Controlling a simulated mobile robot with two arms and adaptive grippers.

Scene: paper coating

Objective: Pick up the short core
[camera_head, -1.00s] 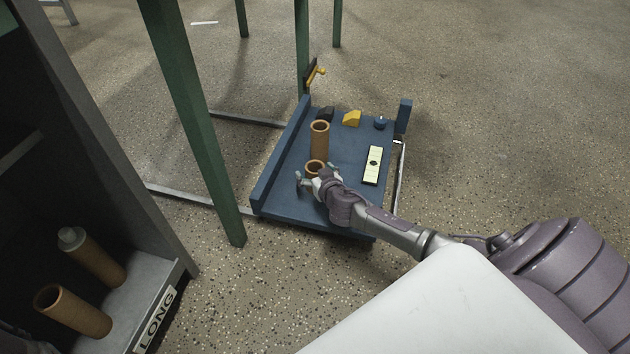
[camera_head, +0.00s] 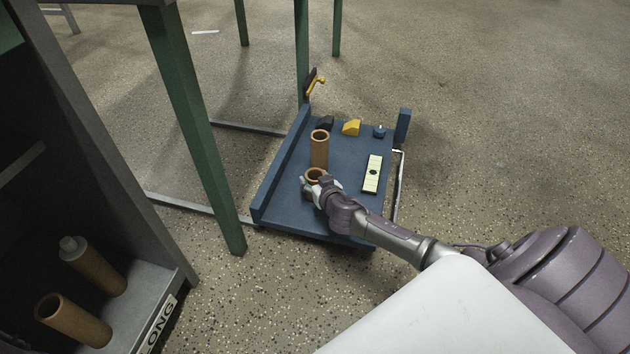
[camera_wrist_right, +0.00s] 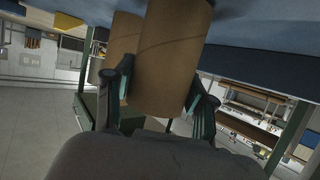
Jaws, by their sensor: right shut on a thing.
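The short core (camera_head: 314,173) is a brown cardboard tube standing upright on the blue tray (camera_head: 285,205). My right gripper (camera_head: 310,188) is shut around it from the near side. In the right wrist view the core (camera_wrist_right: 172,60) fills the middle, with the two fingers of my right gripper (camera_wrist_right: 160,98) on either side of it. A taller brown core (camera_head: 320,150) stands upright just behind it on the tray; part of a second tube (camera_wrist_right: 122,45) shows beside the held one in the wrist view. My left gripper is not in view.
The tray also holds a pale strip with a dark spot (camera_head: 372,174), a yellow block (camera_head: 351,127), a dark block and a small blue item (camera_head: 379,131). A green table leg (camera_head: 200,130) stands left of it. A shelf marked LONG (camera_head: 158,325) holds two brown cores (camera_head: 75,320).

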